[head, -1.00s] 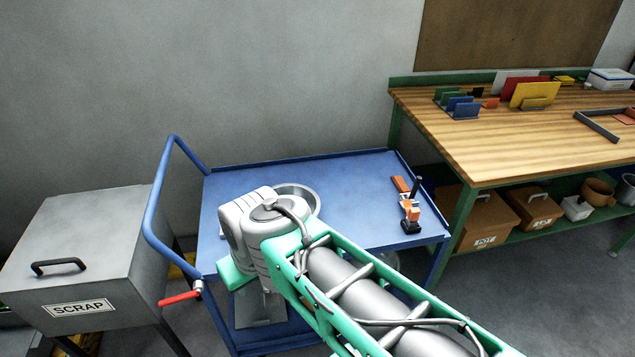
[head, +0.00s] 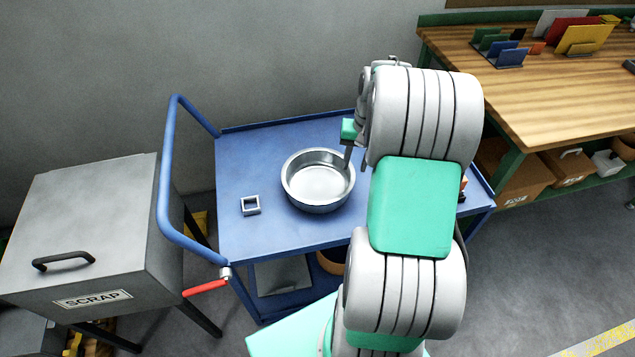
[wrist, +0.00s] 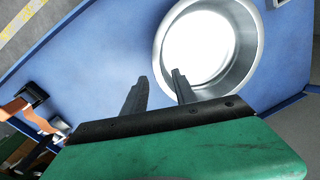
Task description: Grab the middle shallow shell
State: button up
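A shallow round metal bowl (head: 318,201) stands upright on the blue cart top (head: 240,170); it is the only shallow shell I see there. It also shows in the wrist view (wrist: 243,82), bright inside and cut by the top edge. My gripper (head: 356,162) is at the bowl's right rim, pointing down, partly hidden by my arm. In the wrist view my gripper (wrist: 159,76) is open and empty. One finger overlaps the bowl's near rim and the other is outside it over the blue top. I cannot tell whether either touches.
A small square metal frame (head: 250,205) lies left of the bowl. An orange and black clamp (wrist: 36,112) is on the cart's other side. The cart's blue handle (head: 166,180) rises at left beside the grey scrap bin (head: 95,215). A wooden bench (head: 545,90) stands at right.

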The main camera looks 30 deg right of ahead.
aim_at(351, 181)
jog(key=f, duration=0.5)
jog(key=f+p, duration=0.1)
jog(key=f, duration=0.2)
jog(key=shift+w+a, duration=0.15)
jog(key=shift+a, duration=0.15)
jog(key=shift+r, duration=0.1)
grip_shut()
dwell(0.8)
